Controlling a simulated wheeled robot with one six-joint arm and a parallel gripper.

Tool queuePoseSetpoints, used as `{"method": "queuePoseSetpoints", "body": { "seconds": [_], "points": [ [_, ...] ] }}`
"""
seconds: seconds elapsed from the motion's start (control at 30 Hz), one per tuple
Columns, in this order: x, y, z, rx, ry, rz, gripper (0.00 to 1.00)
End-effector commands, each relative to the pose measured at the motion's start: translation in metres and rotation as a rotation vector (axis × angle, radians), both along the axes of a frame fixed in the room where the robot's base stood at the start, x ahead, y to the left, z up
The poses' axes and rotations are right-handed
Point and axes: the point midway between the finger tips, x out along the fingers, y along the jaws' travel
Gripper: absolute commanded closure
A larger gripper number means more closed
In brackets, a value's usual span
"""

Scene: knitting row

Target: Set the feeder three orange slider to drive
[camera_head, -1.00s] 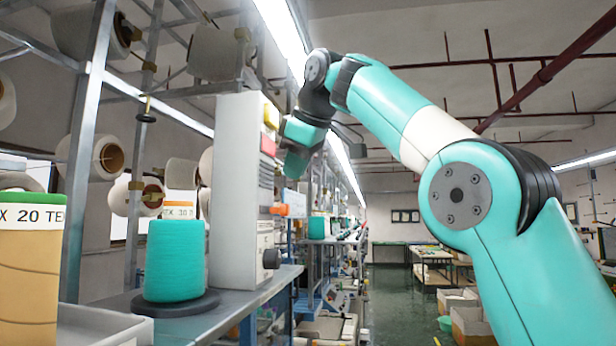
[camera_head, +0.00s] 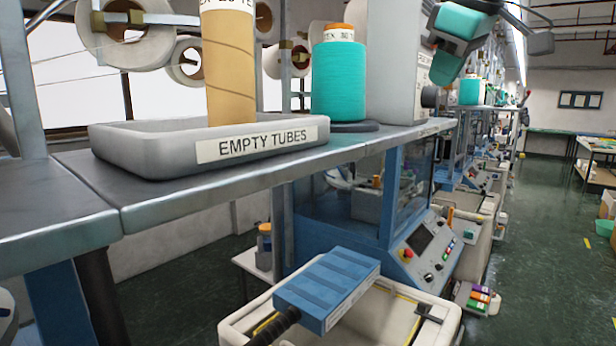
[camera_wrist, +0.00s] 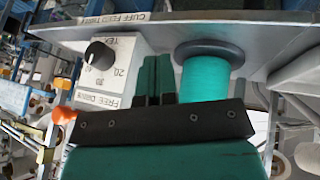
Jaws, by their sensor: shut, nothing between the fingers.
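The orange slider (camera_wrist: 64,114) shows at the left in the wrist view, beside the FREE DRIVE label (camera_wrist: 103,98) on the feeder box (camera_wrist: 132,42). Its track is not clear, so I cannot tell its position between the two words. The shelf edge reads CUFF FEED THREE (camera_wrist: 140,17). My gripper (camera_wrist: 156,62) is shut and empty, its dark green fingers in front of the box, right of the slider and apart from it. In the head view the box (camera_head: 398,65) is cut off at the top; my fingertips and the slider are not visible there.
A black knob (camera_wrist: 98,53) sits on the box. A teal yarn cone (camera_wrist: 204,75) stands close to the right of my fingers in the wrist view. In the head view, an EMPTY TUBES tray (camera_head: 150,152) lies on the shelf (camera_head: 180,190), and a blue machine stands below.

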Motion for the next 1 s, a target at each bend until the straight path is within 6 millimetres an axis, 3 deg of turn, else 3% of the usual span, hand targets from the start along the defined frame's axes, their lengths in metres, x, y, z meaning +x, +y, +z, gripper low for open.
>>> {"method": "queuePoseSetpoints", "body": {
  "seconds": [0.03, 0.1, 0.27, 0.4, 0.5, 0.6, 0.7, 0.8, 1.0],
  "points": [
    [-0.013, 0.009, -0.048, 0.018, 0.040, 0.006, 1.00],
    [-0.031, 0.021, -0.096, 0.047, 0.093, 0.009, 1.00],
    [-0.087, 0.044, -0.207, 0.119, 0.222, 0.005, 1.00],
    [-0.150, 0.057, -0.299, 0.180, 0.339, -0.013, 1.00],
    [-0.195, 0.063, -0.355, 0.219, 0.418, -0.033, 1.00],
    [-0.234, 0.066, -0.397, 0.250, 0.484, -0.055, 1.00],
    [-0.261, 0.066, -0.423, 0.270, 0.530, -0.071, 1.00],
    [-0.276, 0.067, -0.435, 0.280, 0.553, -0.081, 1.00],
    [-0.280, 0.066, -0.437, 0.283, 0.561, -0.086, 1.00]
  ]
}}
